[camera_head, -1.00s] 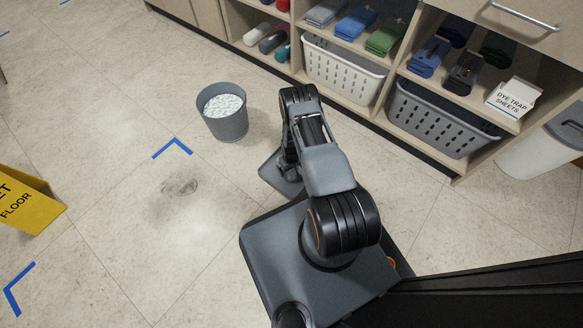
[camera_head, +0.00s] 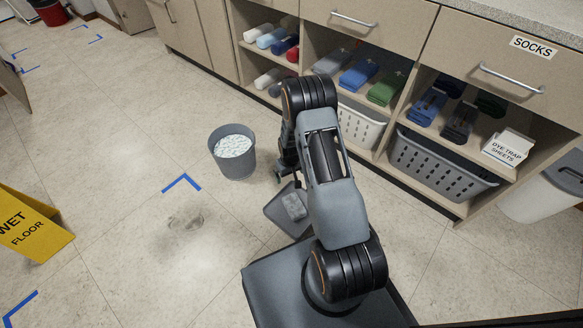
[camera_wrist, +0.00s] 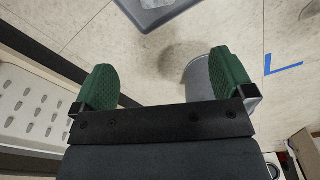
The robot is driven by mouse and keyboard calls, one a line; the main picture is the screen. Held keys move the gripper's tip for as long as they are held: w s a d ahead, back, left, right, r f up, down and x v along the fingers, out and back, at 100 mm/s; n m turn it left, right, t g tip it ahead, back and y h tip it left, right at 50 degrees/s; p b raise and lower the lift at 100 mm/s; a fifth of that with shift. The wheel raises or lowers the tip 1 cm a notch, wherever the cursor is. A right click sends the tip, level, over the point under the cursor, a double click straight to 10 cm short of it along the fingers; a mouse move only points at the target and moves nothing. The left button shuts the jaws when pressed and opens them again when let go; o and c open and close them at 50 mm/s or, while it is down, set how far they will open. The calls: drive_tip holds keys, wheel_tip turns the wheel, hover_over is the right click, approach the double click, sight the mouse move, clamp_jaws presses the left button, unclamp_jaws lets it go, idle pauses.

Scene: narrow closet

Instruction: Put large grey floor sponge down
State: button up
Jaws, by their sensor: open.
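A grey block that looks like the large grey floor sponge (camera_head: 294,206) lies on a flat dark grey tray (camera_head: 276,212) on the floor, partly hidden by my arm. In the wrist view the tray's edge (camera_wrist: 150,22) shows at the top, with a paler patch at the frame edge. My gripper (camera_wrist: 163,80) is open, with two green fingers spread apart and nothing between them. In the head view my gripper (camera_head: 280,176) is mostly hidden behind my arm, between the bucket and the shelves, just beyond the tray.
A grey bucket (camera_head: 234,160) with white contents stands left of my gripper. Shelves with folded cloths and baskets (camera_head: 440,165) line the right side. A yellow wet floor sign (camera_head: 32,225) stands at left. A blue corner mark (camera_head: 183,181) and a dark wet patch (camera_head: 186,221) are on open floor.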

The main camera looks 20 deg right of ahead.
wheel_tip(320, 180, up, 13)
drive_tip(key=a, duration=0.2)
drive_tip(key=s+a+r+t, duration=0.1)
drive_tip(key=s+a+r, duration=0.2)
drive_tip(key=s+r, duration=0.6)
drive_tip(key=s+a+r+t, duration=0.1)
drive_tip(key=s+a+r, duration=0.2)
drive_tip(key=s+r, duration=0.6)
drive_tip(key=v, duration=0.3)
drive_tip(key=shift+w, duration=0.2)
drive_tip(key=shift+r, duration=0.15)
